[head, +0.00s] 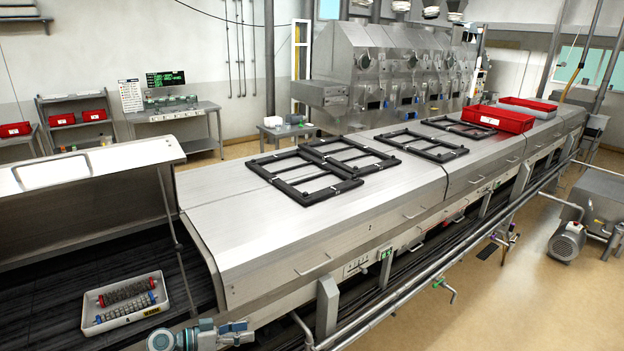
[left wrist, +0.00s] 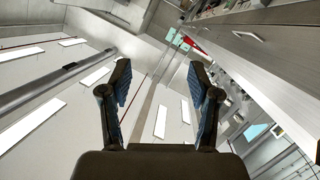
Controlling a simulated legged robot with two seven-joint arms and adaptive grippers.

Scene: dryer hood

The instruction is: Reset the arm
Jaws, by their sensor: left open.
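My left arm shows only in part at the bottom edge of the head view, in front of the dryer hood (head: 262,236). In the left wrist view my left gripper (left wrist: 158,75) has its two blue-padded fingers spread wide. Nothing is between them, and the picture beyond is tilted, with the ceiling, lights and the edge of metal equipment. My right gripper is in neither view.
A white tray (head: 120,319) with red and blue-ended ribbed parts lies on the dark bed under the raised hood lid (head: 90,164). Black frames (head: 305,195) and red bins (head: 498,119) rest on the hood top. A pipe rail (head: 392,302) runs along the front. Floor at right is partly clear.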

